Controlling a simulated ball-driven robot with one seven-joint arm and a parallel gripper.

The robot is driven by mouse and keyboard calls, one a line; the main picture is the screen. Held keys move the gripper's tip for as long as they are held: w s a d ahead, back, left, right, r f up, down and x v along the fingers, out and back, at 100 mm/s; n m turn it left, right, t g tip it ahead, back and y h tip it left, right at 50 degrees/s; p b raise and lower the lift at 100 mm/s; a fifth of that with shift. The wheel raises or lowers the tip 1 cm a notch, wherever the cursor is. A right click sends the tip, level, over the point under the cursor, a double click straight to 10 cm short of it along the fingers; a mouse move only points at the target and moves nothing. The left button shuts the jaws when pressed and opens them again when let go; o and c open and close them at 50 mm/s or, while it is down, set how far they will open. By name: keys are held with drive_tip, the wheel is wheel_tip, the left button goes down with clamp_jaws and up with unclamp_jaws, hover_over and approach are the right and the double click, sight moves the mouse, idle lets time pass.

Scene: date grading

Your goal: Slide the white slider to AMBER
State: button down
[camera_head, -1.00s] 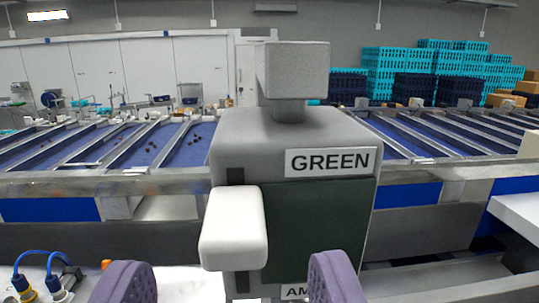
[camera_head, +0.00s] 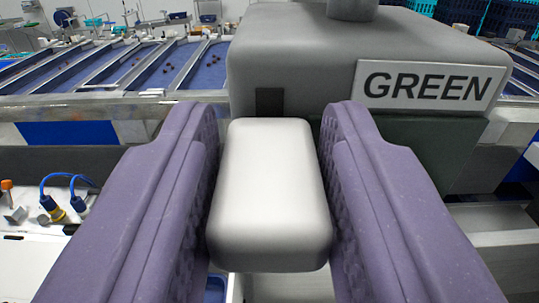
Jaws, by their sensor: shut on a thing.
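The white slider (camera_head: 269,196) is a rounded block in the middle of the head camera view, in front of the grey control box (camera_head: 300,60). My gripper (camera_head: 268,190) has its two purple, textured fingers on either side of the slider, shut on it. The GREEN label (camera_head: 431,86) is on the upper right of the box face, above and to the right of the slider. A dark slot end (camera_head: 270,102) shows just above the slider. The AMBER label is not visible now.
Blue sorting lanes with metal rails (camera_head: 160,62) run behind the box, with small dark dates on them. Blue cables with plugs (camera_head: 62,197) lie on a white surface at the left. Dark crates (camera_head: 503,17) stand at the back right.

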wheel_tip(320, 180, down, 8)
drive_tip(key=b, duration=0.8)
drive_tip(key=shift+r, duration=0.25)
drive_tip(key=c, duration=0.8)
unclamp_jaws()
drive_tip(key=s+b, duration=0.2)
drive_tip(key=s, duration=0.5)
drive_tip(key=shift+s, duration=0.4)
